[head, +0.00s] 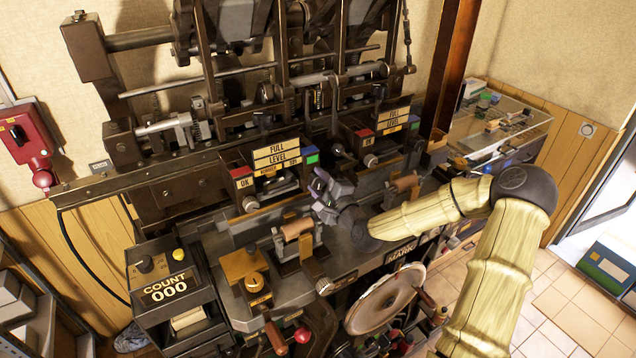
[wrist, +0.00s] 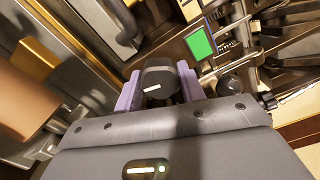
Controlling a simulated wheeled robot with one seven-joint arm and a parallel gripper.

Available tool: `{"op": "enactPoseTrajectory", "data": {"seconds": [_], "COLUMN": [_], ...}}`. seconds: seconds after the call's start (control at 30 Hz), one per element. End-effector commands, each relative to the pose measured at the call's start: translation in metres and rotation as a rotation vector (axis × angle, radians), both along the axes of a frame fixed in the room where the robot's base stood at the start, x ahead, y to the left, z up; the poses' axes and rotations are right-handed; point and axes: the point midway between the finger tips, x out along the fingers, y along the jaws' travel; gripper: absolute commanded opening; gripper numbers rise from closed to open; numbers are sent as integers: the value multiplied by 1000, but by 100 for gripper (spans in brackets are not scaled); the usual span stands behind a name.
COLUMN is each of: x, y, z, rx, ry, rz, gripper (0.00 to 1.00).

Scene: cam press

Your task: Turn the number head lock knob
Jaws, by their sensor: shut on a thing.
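In the head view the knob is hidden behind the gripper.
A green block (wrist: 200,43) stands just right of the fingers in the wrist view. A large round handwheel (head: 385,297) stands below my forearm.

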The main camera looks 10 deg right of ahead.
Motion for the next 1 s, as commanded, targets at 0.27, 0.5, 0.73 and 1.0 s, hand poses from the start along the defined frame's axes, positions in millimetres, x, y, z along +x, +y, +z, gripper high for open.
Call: {"op": "enactPoseTrajectory", "data": {"seconds": [0.27,0.5,0.73,1.0], "x": [-1,-1,-1,-20], "y": [-2,-1,0,-7], "z": [-4,-4,-2,-2], "rx": [3,2,1,1], "ry": [11,9,5,6], "rz": [-4,-3,0,-1], "gripper": [17,61,61,61]}}
